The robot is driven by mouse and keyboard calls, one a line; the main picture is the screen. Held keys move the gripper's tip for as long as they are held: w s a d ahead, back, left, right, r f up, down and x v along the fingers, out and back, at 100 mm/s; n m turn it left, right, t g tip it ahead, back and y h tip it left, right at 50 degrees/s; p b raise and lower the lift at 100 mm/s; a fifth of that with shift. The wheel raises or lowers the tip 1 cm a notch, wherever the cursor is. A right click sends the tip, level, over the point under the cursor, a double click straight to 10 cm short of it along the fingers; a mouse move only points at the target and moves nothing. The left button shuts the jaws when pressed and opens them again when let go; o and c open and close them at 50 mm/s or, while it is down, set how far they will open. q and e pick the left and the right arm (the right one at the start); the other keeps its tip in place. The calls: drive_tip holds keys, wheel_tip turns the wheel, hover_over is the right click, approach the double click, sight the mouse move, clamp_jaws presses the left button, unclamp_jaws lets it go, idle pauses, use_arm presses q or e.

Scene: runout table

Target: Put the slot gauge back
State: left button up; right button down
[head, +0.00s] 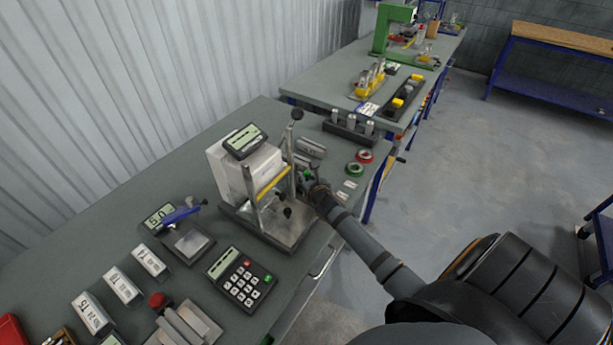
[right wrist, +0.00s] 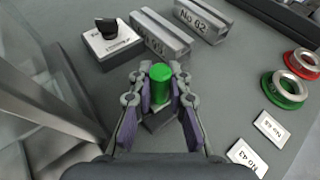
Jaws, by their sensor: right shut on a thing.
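My right gripper (head: 312,182) is at the right side of the test stand. In the right wrist view, my right gripper (right wrist: 158,90) is shut on a green cylindrical handle (right wrist: 160,72). A grey block-like part shows below the handle between the fingers; I take the piece to be the slot gauge. I cannot tell if it touches the table. Two grey slotted blocks, one marked No 62 (right wrist: 195,18), lie beyond it, with a black-knobbed block (right wrist: 108,42) at their left. My left gripper is not in view.
The test stand (head: 282,232) with its white housing stands close left of the gripper. A red ring (head: 365,156) and a green ring (head: 354,169) lie to the right, near small labels (head: 350,184). A keypad (head: 240,279) lies nearer me.

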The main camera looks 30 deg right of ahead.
drive_tip(key=c, duration=1.3)
unclamp_jaws()
drive_tip(key=shift+f, duration=0.1)
drive_tip(key=shift+r, duration=0.35)
drive_tip(key=v, duration=1.2)
drive_tip(key=shift+b, duration=0.4)
drive_tip(key=shift+r, duration=0.1)
